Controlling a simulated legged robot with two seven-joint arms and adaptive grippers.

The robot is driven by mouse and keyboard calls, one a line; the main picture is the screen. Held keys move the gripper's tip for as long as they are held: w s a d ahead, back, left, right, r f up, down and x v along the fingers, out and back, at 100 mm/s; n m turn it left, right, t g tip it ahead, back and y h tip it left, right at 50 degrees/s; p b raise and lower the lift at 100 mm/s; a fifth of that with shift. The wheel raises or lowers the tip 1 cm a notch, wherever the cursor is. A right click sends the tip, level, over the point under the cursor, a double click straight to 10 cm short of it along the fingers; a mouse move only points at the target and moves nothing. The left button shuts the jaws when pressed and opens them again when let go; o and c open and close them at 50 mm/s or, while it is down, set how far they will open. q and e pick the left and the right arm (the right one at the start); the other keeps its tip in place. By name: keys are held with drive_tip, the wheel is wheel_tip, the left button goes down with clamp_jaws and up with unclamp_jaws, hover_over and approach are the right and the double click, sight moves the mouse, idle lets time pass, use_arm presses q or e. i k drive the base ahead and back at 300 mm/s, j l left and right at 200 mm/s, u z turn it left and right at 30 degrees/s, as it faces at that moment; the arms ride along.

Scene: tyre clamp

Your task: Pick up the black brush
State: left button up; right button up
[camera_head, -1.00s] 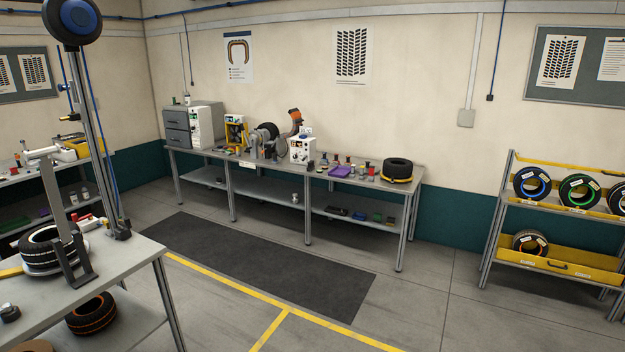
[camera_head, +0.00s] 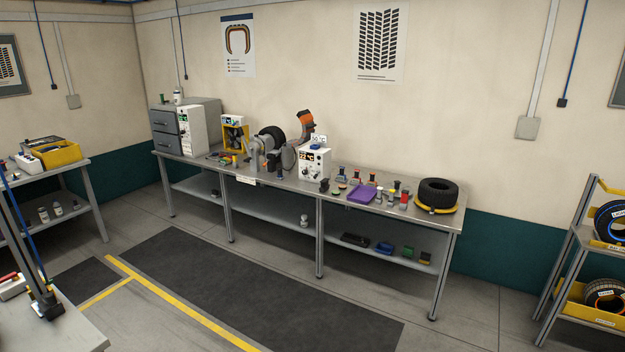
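The long grey workbench (camera_head: 270,184) stands against the far wall, some way ahead of me. Small items and tools lie on its top, among them several small stamp-like pieces (camera_head: 372,178) near a purple tray (camera_head: 362,194). I cannot tell which of these, if any, is the black brush; they are too small at this distance. A dark flat item (camera_head: 355,239) lies on the lower shelf, and I cannot tell what it is. Neither of my grippers is in view.
A black tyre (camera_head: 438,192) lies at the bench's right end. A table corner (camera_head: 75,330) is close at lower left. The floor with a dark mat (camera_head: 240,285) before the bench is clear.

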sight(324, 186)
drive_tip(key=i, duration=2.5)
